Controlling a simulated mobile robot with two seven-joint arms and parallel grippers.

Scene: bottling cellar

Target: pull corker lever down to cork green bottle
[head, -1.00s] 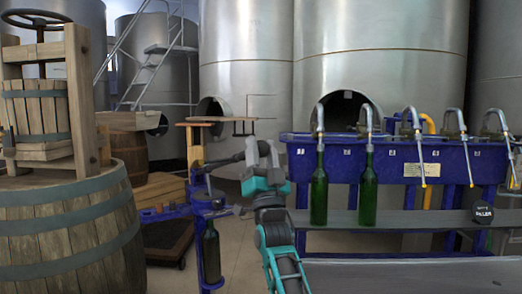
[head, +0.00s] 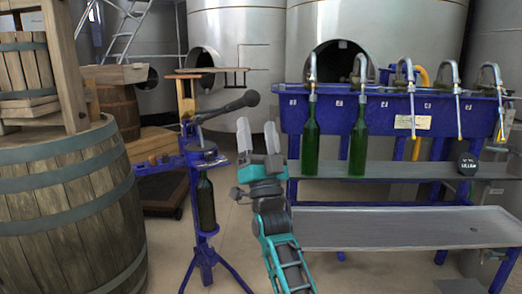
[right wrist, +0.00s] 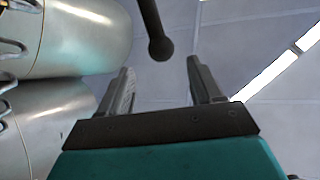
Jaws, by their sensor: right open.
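The blue corker (head: 199,158) stands left of centre in the head view. Its dark lever (head: 220,110) slants up to the right and ends in a black knob (head: 250,98). A dark green bottle (head: 205,205) stands upright in the corker, below its head. My right gripper (head: 257,128) is open and empty, fingers pointing up, just below the knob in the picture. In the right wrist view the knob (right wrist: 160,47) shows just beyond and between the fingertips (right wrist: 160,70), apart from both. My left gripper is not in view.
A large wooden barrel (head: 60,200) stands at left. At right, a blue filling bench (head: 430,118) has several spouts, with two green bottles (head: 310,140) (head: 358,142) under them. A grey tray (head: 400,228) is in front.

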